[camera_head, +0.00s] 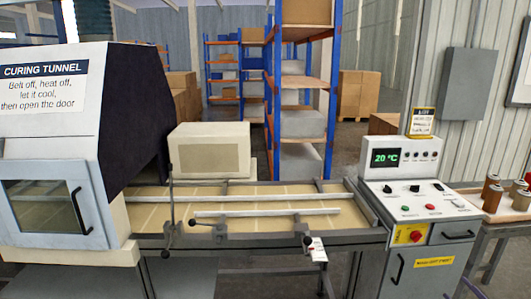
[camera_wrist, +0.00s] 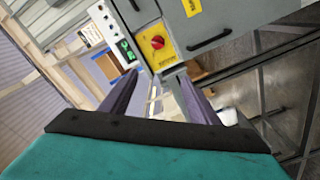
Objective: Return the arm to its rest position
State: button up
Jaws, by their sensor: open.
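My gripper (camera_wrist: 158,98) shows in the wrist view, its two dark purple fingers apart with nothing between them. Beyond the fingers the wrist view shows the grey control cabinet, tilted, with a red rotary switch (camera_wrist: 157,42) on a yellow plate. The gripper touches nothing that I can see. My arm and gripper do not show in the head view.
The curing tunnel (camera_head: 130,110) stands at the left with its window door (camera_head: 45,205) shut. A conveyor belt (camera_head: 270,208) runs to the control cabinet (camera_head: 420,195), whose display reads 20 °C. Filter cartridges (camera_head: 492,195) stand on a bench at the right edge.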

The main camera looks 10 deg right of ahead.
jog(key=w+a+f+n+y, duration=0.1)
jog(key=w+a+f+y, duration=0.15)
jog(key=w+a, duration=0.55)
jog(key=w+a+f+g+y, duration=0.1)
jog(key=w+a+f+y, duration=0.15)
jog(key=a, duration=0.95)
jog(key=w+a+f+n+y, duration=0.1)
jog(key=w+a+f, duration=0.3)
jog(key=w+a, duration=0.4)
jog(key=w+a+f+m+g+h, duration=0.1)
jog(key=a+f+m+h, duration=0.1)
jog(key=a+f, duration=0.45)
jog(key=a+f+m+g+h, duration=0.1)
jog(key=a+f+m, duration=0.25)
jog(key=a, duration=0.55)
jog(key=s+a+f+m+g+h, duration=0.25)
jog(key=s+f+g, duration=0.25)
jog(key=s+f, duration=0.4)
jog(key=s+a+f+m+g+h, duration=0.2)
jog(key=s+a+f+g, duration=0.2)
jog(key=s+f, duration=0.5)
jog(key=s+a+m+g+y, duration=0.1)
jog(key=s+g, duration=0.5)
jog(key=s, duration=0.6)
jog(key=s+a+f+m+g+y, duration=0.1)
jog(key=s+g, duration=0.4)
jog(key=s, duration=0.8)
jog(key=shift+a+f+g, duration=0.25)
jog(key=shift+a+g, duration=0.15)
jog(key=shift+a, duration=0.2)
